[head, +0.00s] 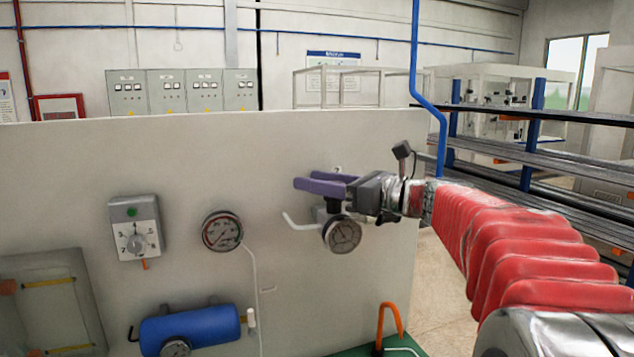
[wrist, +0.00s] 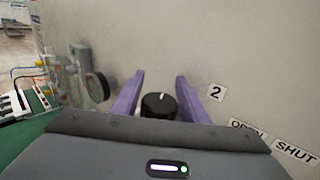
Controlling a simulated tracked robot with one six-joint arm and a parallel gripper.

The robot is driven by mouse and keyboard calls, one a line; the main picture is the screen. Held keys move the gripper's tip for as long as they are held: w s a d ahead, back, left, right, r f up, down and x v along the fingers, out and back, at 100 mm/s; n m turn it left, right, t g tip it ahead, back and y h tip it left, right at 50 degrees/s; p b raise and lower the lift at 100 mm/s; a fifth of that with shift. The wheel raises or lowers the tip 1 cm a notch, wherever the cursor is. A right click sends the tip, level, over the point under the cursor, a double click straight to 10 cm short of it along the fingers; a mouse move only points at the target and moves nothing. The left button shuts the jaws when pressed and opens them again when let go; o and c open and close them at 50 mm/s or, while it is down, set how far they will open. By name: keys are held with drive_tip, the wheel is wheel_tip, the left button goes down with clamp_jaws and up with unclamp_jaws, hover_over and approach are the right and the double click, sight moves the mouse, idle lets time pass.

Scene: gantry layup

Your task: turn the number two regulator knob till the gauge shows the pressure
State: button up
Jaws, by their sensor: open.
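The black number two knob (wrist: 160,105) shows in the wrist view, with a pale mark on top and a label "2" (wrist: 217,92) to its right. My gripper (wrist: 160,75) is open, one purple finger on each side of the knob; I cannot tell if either touches it. In the head view, my gripper (head: 304,179) is at the panel, over the dark knob (head: 333,204). A round gauge (head: 342,234) sits just below the knob, its reading too small to make out.
The grey panel (head: 180,290) carries a dial box (head: 134,228), a blue cylinder (head: 190,327) and a white bent pipe (head: 300,222). OPEN (wrist: 248,129) and SHUT (wrist: 296,152) labels lie right of the knob. An orange hook-shaped pipe (head: 390,325) stands low in front.

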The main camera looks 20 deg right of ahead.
drive_tip(key=shift+c, duration=0.5)
drive_tip(key=c, duration=0.7)
drive_tip(key=shift+o, duration=0.2)
drive_tip(key=shift+d+m+t+h, duration=0.15)
drive_tip(key=shift+m+t+h, duration=0.25)
drive_tip(key=shift+m+h, duration=0.15)
drive_tip(key=shift+w+d+m+t+h, duration=0.1)
drive_tip(key=shift+d+m+t+h, duration=0.3)
drive_tip(key=shift+m+h, duration=0.9)
drive_tip(key=shift+w+d+m+t+h, duration=0.2)
drive_tip(key=shift+m+t+h, duration=0.45)
drive_tip(key=shift+h, duration=1.15)
drive_tip(key=shift+w+d+m+t+h, duration=0.1)
drive_tip(key=shift+d+m+t+h, duration=0.25)
drive_tip(key=shift+m+h, duration=1)
drive_tip(key=shift+d+h, duration=0.15)
drive_tip(key=shift+h, duration=0.45)
drive_tip(key=o, duration=0.8)
drive_tip(key=shift+c, duration=0.2)
